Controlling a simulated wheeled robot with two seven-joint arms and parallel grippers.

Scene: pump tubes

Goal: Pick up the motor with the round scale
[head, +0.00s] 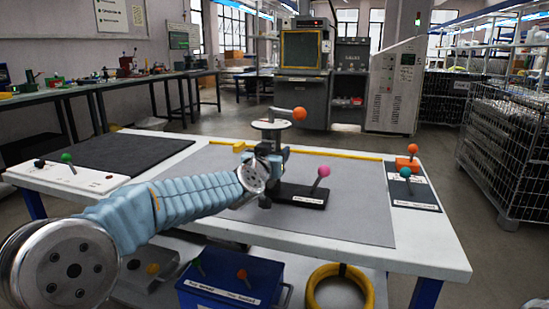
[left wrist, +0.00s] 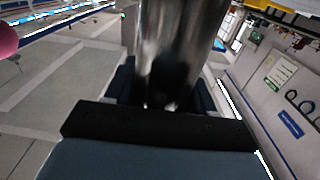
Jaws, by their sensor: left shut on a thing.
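The motor with the round scale (head: 271,125) stands upright around the middle of the table, with a pale round disc on top and an orange ball on a lever. My left gripper (head: 272,162) reaches it from the left and is shut on its upright body below the disc. My own wrist hides part of the body and the jaws in the head view. In the left wrist view, a shiny metal cylinder (left wrist: 180,50) fills the space in front of the dark gripper (left wrist: 160,85). My right gripper is not in view.
A black base (head: 302,196) with a pink ball (head: 323,171) is close by on the right. A black plate (head: 416,194) with teal and orange balls lies at the table's right end. The grey mat (head: 350,220) is clear in front. A blue bin (head: 230,285) is below.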

